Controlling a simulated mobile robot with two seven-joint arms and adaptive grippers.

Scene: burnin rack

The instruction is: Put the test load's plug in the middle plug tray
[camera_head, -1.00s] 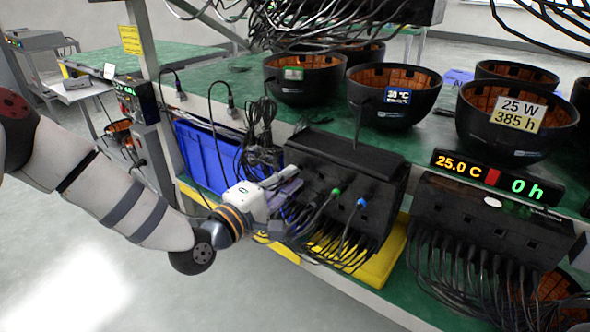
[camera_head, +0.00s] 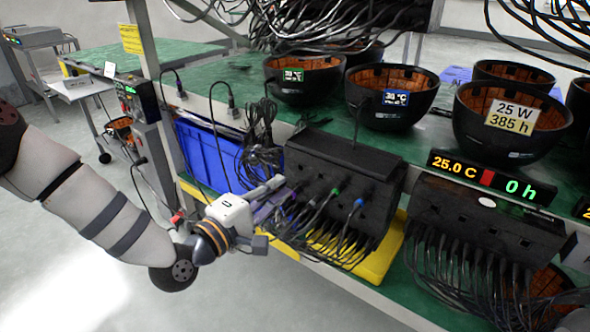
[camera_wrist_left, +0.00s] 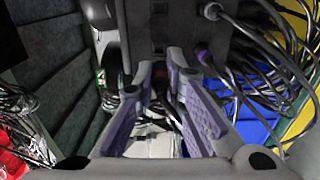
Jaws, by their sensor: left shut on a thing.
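My left gripper (camera_head: 274,188) is at the left end of a black socket box (camera_head: 352,165). In the left wrist view its purple-padded fingers (camera_wrist_left: 162,76) are closed on a small dark plug, largely hidden between the tips, with dark cable below it. Several plugs with black cables are in the front of the box, one green-ended (camera_head: 335,192) and one blue-ended (camera_head: 360,203). A yellow tray (camera_head: 378,265) lies beneath this box; I cannot tell whether it is the middle plug tray. My right gripper is not in view.
A blue bin (camera_head: 203,158) stands left of the box, with loose cables (camera_head: 262,150) hanging beside it. Another socket box (camera_head: 478,222) full of cables is at the right. Black bowls (camera_head: 392,98) line the shelf above. Open floor lies at lower left.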

